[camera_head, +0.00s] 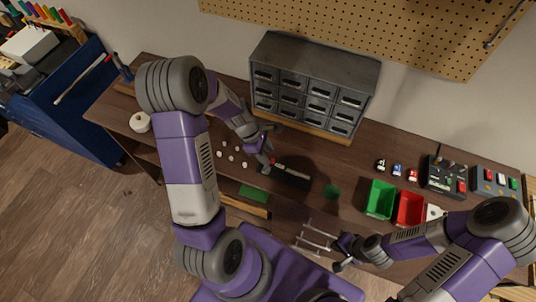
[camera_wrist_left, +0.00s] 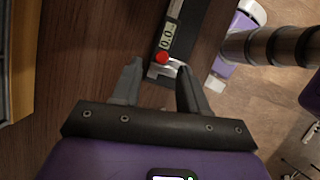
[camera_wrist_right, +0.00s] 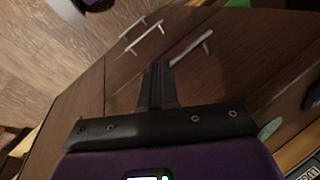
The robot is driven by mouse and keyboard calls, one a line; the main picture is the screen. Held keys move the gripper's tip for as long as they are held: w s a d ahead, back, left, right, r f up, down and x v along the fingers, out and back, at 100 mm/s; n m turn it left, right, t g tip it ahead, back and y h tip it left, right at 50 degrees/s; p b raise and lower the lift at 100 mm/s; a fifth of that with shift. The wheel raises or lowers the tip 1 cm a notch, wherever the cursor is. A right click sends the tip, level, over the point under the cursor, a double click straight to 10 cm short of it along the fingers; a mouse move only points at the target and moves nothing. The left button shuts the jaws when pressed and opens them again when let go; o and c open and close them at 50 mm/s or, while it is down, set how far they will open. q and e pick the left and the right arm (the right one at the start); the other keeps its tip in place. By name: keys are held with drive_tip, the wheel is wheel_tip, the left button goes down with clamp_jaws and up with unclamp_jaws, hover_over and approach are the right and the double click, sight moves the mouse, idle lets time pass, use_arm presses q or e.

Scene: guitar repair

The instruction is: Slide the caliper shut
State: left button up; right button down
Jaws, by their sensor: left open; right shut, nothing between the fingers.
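The caliper (camera_head: 281,166) lies on or in a long dark holder (camera_head: 292,179) on the brown workbench. In the left wrist view, the caliper's pale display (camera_wrist_left: 167,37), red knob (camera_wrist_left: 162,57) and silver jaw end (camera_wrist_left: 158,71) show; the rest runs out of the top. My left gripper (camera_head: 269,164) is open at the caliper's end. In its wrist view, the fingertips (camera_wrist_left: 157,69) stand either side of the silver end, the right finger closer; contact cannot be told. My right gripper (camera_head: 339,267) is shut and empty near the bench's front edge, away from the caliper (camera_wrist_right: 157,66).
Several small white pieces (camera_head: 232,158) lie left of the caliper. A grey drawer cabinet (camera_head: 310,88) stands behind. Green (camera_head: 380,199) and red (camera_head: 410,208) bins and control boxes (camera_head: 446,178) are at right. Drawer handles (camera_wrist_right: 190,47) show near my right gripper.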

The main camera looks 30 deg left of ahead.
use_arm(q)
drive_tip(key=v, duration=0.5)
drive_tip(key=shift+r+p, duration=0.2)
drive_tip(key=shift+p, duration=0.2)
use_arm(e)
drive_tip(key=shift+r, duration=0.6)
